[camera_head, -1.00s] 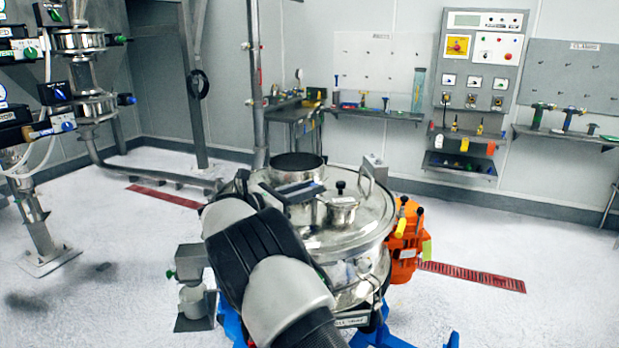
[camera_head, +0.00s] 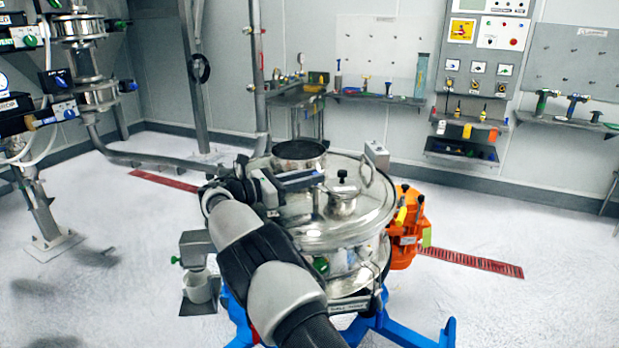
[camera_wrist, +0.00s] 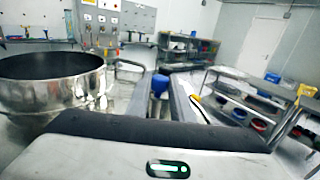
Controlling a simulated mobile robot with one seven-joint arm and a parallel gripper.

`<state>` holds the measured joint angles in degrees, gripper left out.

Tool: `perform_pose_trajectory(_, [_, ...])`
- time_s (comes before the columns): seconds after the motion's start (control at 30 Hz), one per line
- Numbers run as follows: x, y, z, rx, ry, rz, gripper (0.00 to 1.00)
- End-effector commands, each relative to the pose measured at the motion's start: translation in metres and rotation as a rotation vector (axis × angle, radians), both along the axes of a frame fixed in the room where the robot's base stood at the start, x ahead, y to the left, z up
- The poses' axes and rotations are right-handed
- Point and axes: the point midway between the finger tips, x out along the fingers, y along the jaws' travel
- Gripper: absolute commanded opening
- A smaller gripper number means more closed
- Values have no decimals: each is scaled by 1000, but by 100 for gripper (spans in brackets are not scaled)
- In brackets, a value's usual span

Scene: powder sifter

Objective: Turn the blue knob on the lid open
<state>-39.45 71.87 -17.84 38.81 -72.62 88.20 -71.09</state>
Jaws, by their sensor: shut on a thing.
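The round steel sifter lid (camera_head: 371,220) sits on the sifter in the middle of the head view. My gripper (camera_head: 304,181) reaches over its left part from the left. In the wrist view the blue knob (camera_wrist: 160,83) shows between the two fingers of my gripper (camera_wrist: 162,92), which is shut on it. The lower part of the knob is hidden there by my gripper body. In the head view my gripper and wrist hide the knob, so its turn angle cannot be told.
An open steel collar (camera_head: 299,150) stands on the lid close behind my gripper and fills the left of the wrist view (camera_wrist: 50,90). A small capped port (camera_head: 342,197) and a lid handle (camera_head: 367,172) are to the right. An orange motor (camera_head: 407,235) stands beside the sifter.

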Motion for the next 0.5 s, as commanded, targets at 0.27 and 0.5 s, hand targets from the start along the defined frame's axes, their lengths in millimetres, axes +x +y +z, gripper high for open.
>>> perform_pose_trajectory(0.27, [0,-1,1,-1,-2,0,39])
perform_pose_trajectory(0.5, [-2,4,1,-1,-2,1,39])
